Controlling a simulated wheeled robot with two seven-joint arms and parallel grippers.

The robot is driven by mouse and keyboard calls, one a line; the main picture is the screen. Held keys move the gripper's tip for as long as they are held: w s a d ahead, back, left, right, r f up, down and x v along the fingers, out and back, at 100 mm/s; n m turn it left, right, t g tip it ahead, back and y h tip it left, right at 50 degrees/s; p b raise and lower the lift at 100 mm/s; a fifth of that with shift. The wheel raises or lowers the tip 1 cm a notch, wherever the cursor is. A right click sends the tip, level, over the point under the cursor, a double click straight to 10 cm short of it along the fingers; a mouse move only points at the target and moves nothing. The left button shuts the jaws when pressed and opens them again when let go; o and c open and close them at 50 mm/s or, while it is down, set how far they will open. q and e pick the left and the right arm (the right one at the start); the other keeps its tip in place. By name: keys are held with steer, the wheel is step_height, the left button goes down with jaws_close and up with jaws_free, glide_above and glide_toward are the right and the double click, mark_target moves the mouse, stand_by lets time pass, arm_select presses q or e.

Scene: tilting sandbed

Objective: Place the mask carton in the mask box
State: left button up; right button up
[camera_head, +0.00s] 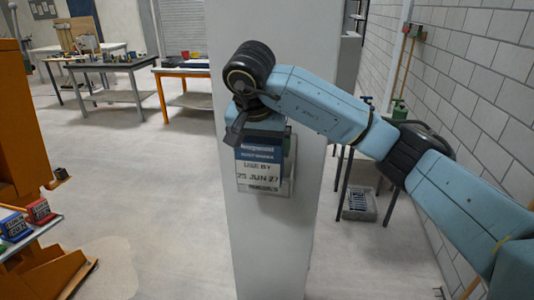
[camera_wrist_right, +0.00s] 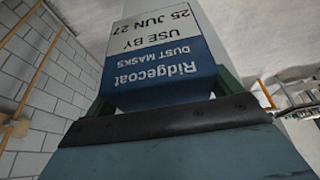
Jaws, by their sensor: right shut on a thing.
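The mask carton (camera_head: 260,172) is blue and white, with a "USE BY 25 JUN 27" label facing me in the head view. My right gripper (camera_head: 262,138) is shut on its upper end and holds it upright in the air, in front of the white pillar. In the right wrist view the carton (camera_wrist_right: 155,50) appears upside down between the two fingers, reading "Ridgecoat DUST MASKS". I cannot make out a mask box in either view. My left gripper is not in view.
A broad white pillar (camera_head: 280,245) stands close behind the carton. At the left are an orange structure (camera_head: 20,130) and small red (camera_head: 40,211) and blue (camera_head: 14,227) labelled boxes. Workbenches (camera_head: 110,66) stand far back. A grey crate (camera_head: 359,204) sits on the floor right of the pillar.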

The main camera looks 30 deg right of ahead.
steer(key=w+d+p, duration=0.2)
steer(key=w+d, duration=0.3)
steer(key=w, duration=0.1)
steer(key=f, duration=0.2)
steer(key=f+p, duration=0.1)
steer(key=f, duration=0.3)
steer(key=shift+a+f, duration=0.15)
steer(key=shift+a, duration=0.15)
steer(key=shift+d+f+p, duration=0.1)
steer(key=shift+p, duration=0.3)
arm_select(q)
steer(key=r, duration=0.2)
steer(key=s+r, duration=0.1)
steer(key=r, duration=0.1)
arm_select(e)
steer(key=shift+w+f, duration=0.1)
steer(key=shift+f, duration=0.05)
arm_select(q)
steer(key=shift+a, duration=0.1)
arm_select(e)
steer(key=shift+f, duration=0.1)
steer(key=o, duration=0.9)
